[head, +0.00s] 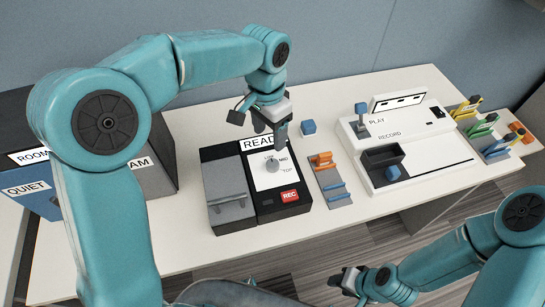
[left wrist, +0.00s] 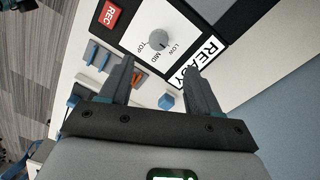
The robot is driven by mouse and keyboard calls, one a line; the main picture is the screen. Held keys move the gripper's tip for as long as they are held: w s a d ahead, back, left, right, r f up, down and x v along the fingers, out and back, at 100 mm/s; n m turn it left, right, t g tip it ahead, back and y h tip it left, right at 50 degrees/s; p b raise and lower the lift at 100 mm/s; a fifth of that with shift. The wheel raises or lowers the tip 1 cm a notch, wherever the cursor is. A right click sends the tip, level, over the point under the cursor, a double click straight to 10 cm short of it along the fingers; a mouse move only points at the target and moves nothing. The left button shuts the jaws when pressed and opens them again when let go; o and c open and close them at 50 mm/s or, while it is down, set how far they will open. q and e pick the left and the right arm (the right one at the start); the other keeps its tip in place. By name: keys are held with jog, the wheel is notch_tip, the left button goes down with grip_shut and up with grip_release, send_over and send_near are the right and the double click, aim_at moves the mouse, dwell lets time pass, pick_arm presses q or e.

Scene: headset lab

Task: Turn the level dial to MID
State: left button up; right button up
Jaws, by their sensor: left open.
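The level dial is a round grey knob (head: 272,165) on a white panel with LOW, MID and TOP labels. It also shows in the left wrist view (left wrist: 158,40), just beyond my fingertips. Its pointer is too small to read surely. My left gripper (head: 281,132) is above the READY end of the panel. In the left wrist view (left wrist: 158,62) its two fingers are apart, with nothing between them, and clear of the knob. My right gripper (head: 347,281) is low at the front, away from the dial; its jaw opening is unclear.
A red REC button (head: 290,196) and a grey-lidded box (head: 229,197) adjoin the dial panel. A blue cube (head: 308,127) and an orange-and-blue clip strip (head: 329,178) lie right of it. A PLAY/RECORD unit (head: 432,160) stands farther right. Grey and blue boxes (head: 150,178) stand left.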

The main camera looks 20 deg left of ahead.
aim_at(273, 162)
pick_arm(q)
jog(key=f, duration=1)
jog(key=shift+s+d, duration=0.15)
jog(key=shift+d, duration=0.15)
jog(key=shift+d+f, duration=0.15)
jog(key=shift+f, duration=0.3)
jog(key=c, duration=1)
